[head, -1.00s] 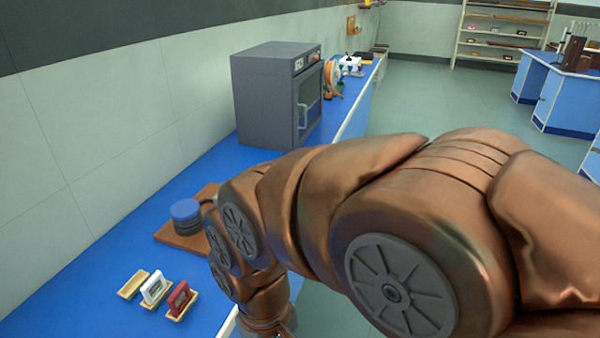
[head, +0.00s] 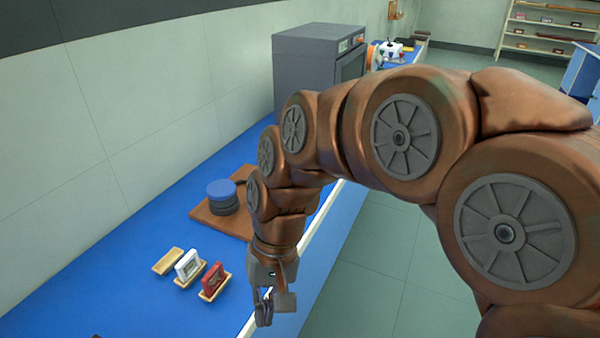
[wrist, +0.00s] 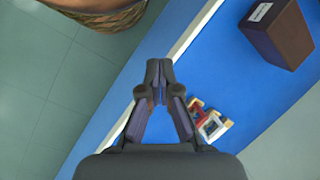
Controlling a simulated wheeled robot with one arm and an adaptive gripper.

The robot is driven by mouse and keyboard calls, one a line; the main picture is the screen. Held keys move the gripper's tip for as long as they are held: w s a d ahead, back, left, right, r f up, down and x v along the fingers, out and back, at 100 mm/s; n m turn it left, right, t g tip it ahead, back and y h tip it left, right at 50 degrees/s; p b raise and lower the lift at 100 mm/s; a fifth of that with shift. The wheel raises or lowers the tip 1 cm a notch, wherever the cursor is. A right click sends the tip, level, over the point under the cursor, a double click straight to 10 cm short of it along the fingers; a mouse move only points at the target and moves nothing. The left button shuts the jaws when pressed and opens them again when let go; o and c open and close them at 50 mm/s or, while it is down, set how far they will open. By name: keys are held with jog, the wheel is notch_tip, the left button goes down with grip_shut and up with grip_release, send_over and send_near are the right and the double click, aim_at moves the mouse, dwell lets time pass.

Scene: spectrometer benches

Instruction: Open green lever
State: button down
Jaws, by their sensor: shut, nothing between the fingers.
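I see no green lever in either view. My gripper (head: 266,312) hangs pointing down over the front edge of the blue bench (head: 130,285), to the right of the small card trays. In the wrist view my gripper (wrist: 159,72) has its fingertips together with nothing between them, above the bench's pale front edge.
A red card (head: 213,278) and a white card (head: 187,264) stand in small trays beside an empty tray (head: 168,261). Behind are a blue-topped round device (head: 222,190) on a brown board and a grey oven (head: 305,70). The wrist view shows a dark brown box (wrist: 280,35).

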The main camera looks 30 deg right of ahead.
jog(key=w+m+t+y+b, duration=0.2)
jog(key=w+m+y, duration=0.3)
jog(key=w, duration=0.8)
jog(key=w+d+m+t+y+b, duration=0.2)
jog(key=w+d+m+t, duration=0.2)
jog(key=w+d+m, duration=0.55)
jog(key=w+d+f+m+t, duration=0.2)
jog(key=d+m, duration=0.2)
jog(key=d, duration=0.6)
jog(key=w+d+f+m+t+h+b, duration=0.1)
jog(key=w+d+f+m+t, duration=0.1)
jog(key=d, duration=0.8)
jog(key=w+d+f+m+t+h+b, duration=0.1)
jog(key=d+m+t, duration=0.3)
jog(key=d, duration=0.6)
jog(key=shift+w+d+f+m, duration=0.2)
jog(key=shift+w+f+m, duration=0.2)
jog(key=shift+f+m, duration=0.55)
jog(key=x, duration=0.9)
jog(key=shift+w, duration=0.35)
jog(key=shift+w+a+r+p, duration=0.25)
jog(key=shift+w+a, duration=0.05)
jog(key=shift+w, duration=0.15)
jog(key=shift+w+a+r+p, duration=0.2)
jog(key=shift+w+a+r, duration=0.1)
jog(key=shift+w, duration=0.2)
jog(key=shift+w+a+r, duration=0.4)
jog(key=shift+w+a, duration=0.05)
jog(key=shift+w, duration=0.3)
